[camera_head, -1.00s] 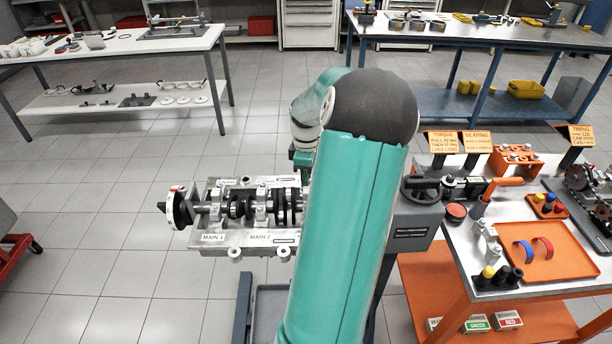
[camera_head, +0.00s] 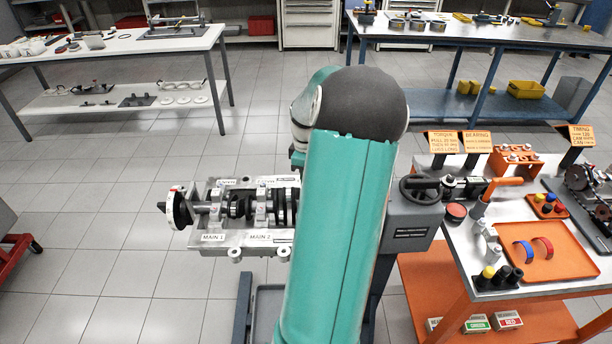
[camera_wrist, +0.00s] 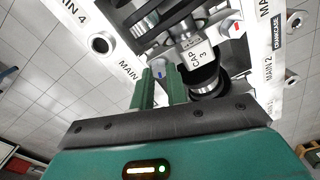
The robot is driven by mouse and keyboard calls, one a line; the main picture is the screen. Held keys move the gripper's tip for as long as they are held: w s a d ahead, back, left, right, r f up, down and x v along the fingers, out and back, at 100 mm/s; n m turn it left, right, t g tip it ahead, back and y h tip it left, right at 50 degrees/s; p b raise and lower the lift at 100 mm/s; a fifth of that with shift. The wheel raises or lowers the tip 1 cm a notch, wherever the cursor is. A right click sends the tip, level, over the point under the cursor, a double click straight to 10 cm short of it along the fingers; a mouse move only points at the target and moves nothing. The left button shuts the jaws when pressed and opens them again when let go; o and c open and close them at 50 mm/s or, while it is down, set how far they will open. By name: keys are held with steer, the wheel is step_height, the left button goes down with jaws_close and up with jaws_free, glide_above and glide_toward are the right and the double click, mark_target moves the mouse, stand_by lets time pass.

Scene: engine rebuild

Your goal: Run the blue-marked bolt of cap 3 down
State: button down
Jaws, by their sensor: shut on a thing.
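In the wrist view the white block labelled CAP 3 (camera_wrist: 196,56) sits across the crankshaft. A blue mark (camera_wrist: 159,73) shows at its near left end and a red mark (camera_wrist: 236,29) at its far right end. My gripper (camera_wrist: 162,90) has its green fingers close together right at the blue-marked end. It is shut on the blue-marked bolt, which is mostly hidden between and behind the fingers. I cannot see how far the bolt is in. In the head view the engine block (camera_head: 225,240) shows MAIN 1 and MAIN 2; my arm hides cap 3 and my gripper.
Dark crankshaft parts (camera_wrist: 208,82) lie close beside the fingers. To the right of the block, a white-topped bench (camera_head: 470,262) holds an orange tray (camera_head: 545,262) with blue and red shells. A handwheel (camera_head: 421,190) stands by the block's right end.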

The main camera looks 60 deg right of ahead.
steer(key=m, duration=0.4)
steer(key=shift+d+r, duration=0.1)
steer(key=m, duration=0.3)
steer(key=shift+m, duration=0.4)
steer(key=m, duration=0.4)
steer(key=shift+d+m, duration=0.15)
steer(key=shift+m, duration=0.15)
steer(key=m, duration=0.3)
steer(key=shift+r+m, duration=0.1)
steer(key=shift+m, duration=0.2)
steer(key=m, duration=0.3)
steer(key=shift+s+d+m, duration=0.1)
steer(key=shift+m, duration=0.2)
steer(key=m, duration=0.4)
steer(key=shift+m, duration=0.3)
steer(key=m, duration=0.4)
steer(key=shift+s, duration=0.1)
steer(key=shift+m, duration=1.9)
